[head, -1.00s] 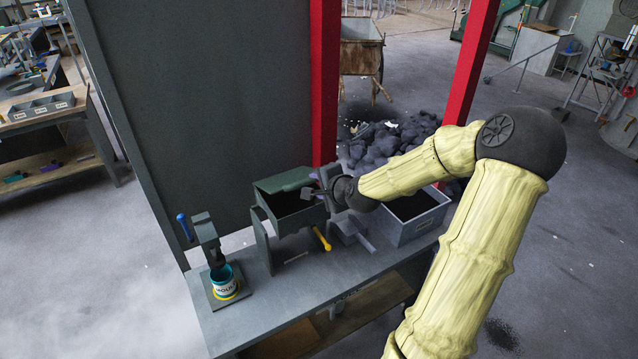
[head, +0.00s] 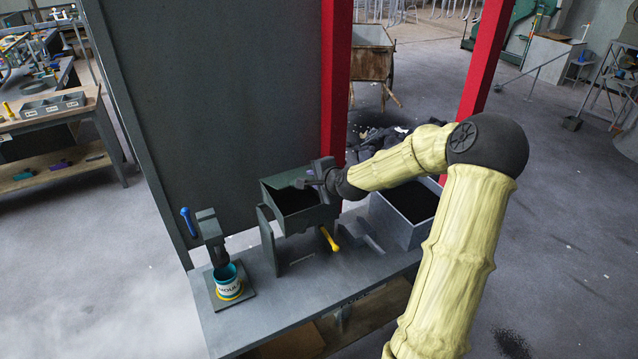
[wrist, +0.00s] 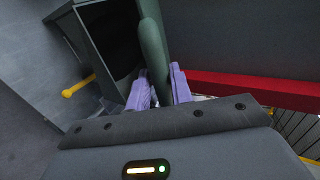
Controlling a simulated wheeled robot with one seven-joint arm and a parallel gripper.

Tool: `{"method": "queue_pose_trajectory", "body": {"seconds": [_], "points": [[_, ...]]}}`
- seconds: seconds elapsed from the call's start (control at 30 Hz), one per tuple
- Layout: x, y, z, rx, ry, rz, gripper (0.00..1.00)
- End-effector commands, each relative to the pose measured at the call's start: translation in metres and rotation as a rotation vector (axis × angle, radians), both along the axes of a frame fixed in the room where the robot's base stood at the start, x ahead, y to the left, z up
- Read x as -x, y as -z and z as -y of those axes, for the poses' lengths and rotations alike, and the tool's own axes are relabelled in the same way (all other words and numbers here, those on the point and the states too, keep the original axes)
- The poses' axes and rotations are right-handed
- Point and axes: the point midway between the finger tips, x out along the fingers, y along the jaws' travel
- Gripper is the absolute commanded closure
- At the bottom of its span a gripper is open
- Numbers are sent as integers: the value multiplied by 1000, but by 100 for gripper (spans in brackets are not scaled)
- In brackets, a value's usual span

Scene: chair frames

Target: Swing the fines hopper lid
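The fines hopper (head: 305,215) is a dark green-grey box on the bench, its top open onto a dark interior. Its green lid (head: 292,180) stands raised at the hopper's back side. In the wrist view the lid (wrist: 153,50) shows edge-on as a green bar running down between my two purple fingers. My gripper (head: 312,180) is at the lid's right end in the head view. In the wrist view my gripper (wrist: 160,88) has one finger on each side of the lid, close against it. The fingertips are too small to make out in the head view.
A yellow handle (head: 328,238) sticks out of the hopper's front. A grey open bin (head: 405,212) stands to the right, under my arm. A press with a blue handle (head: 187,220) and a labelled pot (head: 228,283) stand left. A red post (head: 336,80) rises behind.

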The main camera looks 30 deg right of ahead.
Motion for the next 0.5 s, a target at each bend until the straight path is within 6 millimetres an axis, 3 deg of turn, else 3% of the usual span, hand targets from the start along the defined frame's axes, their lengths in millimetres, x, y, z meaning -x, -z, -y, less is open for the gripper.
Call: {"method": "queue_pose_trajectory", "body": {"seconds": [0.03, 0.1, 0.27, 0.5], "points": [[0, -1, 0, 0, 1, 1, 88], [0, -2, 0, 0, 1, 1, 100], [1, 1, 1, 1, 1, 0, 100], [9, 22, 1, 1, 1, -1, 100]]}}
